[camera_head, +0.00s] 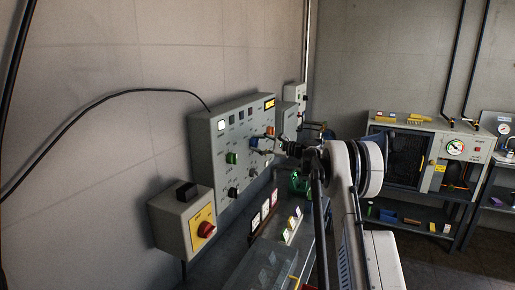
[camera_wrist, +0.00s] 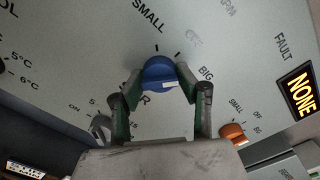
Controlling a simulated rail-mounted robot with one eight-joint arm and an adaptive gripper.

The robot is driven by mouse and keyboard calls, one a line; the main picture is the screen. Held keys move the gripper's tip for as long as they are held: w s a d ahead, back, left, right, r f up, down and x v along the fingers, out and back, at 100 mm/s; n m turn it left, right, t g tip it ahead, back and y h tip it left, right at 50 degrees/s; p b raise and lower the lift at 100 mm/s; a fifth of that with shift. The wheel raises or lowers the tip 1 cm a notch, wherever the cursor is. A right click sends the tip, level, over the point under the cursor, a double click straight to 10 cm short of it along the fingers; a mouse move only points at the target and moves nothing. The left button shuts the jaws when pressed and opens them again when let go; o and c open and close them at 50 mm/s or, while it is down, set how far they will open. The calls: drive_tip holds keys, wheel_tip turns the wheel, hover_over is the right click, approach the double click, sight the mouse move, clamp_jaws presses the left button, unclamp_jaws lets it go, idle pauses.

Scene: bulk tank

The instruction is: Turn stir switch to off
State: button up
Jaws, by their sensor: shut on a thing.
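The stir switch appears to be the blue knob (camera_wrist: 158,72) on the grey control panel (camera_head: 235,165). Its label is mostly hidden, with only a final "R" showing below it. "SMALL" and "BIG" are printed around it, with a fainter mark between them that I cannot read surely. A white mark shows on the knob's lower right edge. My gripper (camera_wrist: 152,88) is shut on the knob, one finger on each side. In the head view, my gripper (camera_head: 262,146) reaches the panel from the right, and the knob (camera_head: 254,142) is partly covered.
An orange knob (camera_wrist: 233,132) with its own SMALL, OFF and BIG marks sits close to the right finger. A grey knob (camera_wrist: 100,125) is near the left finger. A display (camera_wrist: 300,92) reads NONE. A yellow-faced box with a red knob (camera_head: 206,229) stands nearer on the wall.

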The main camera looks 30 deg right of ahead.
drive_tip(key=n+b, duration=0.2)
drive_tip(key=n, duration=0.1)
drive_tip(key=shift+f+n, duration=0.1)
drive_tip(key=shift+n, duration=0.2)
drive_tip(key=shift+n+b, duration=0.85)
drive_tip(key=shift+n, duration=0.95)
drive_tip(key=o, duration=1.1)
drive_tip(key=shift+o, duration=0.2)
drive_tip(key=shift+d, duration=0.1)
drive_tip(key=v, duration=1.2)
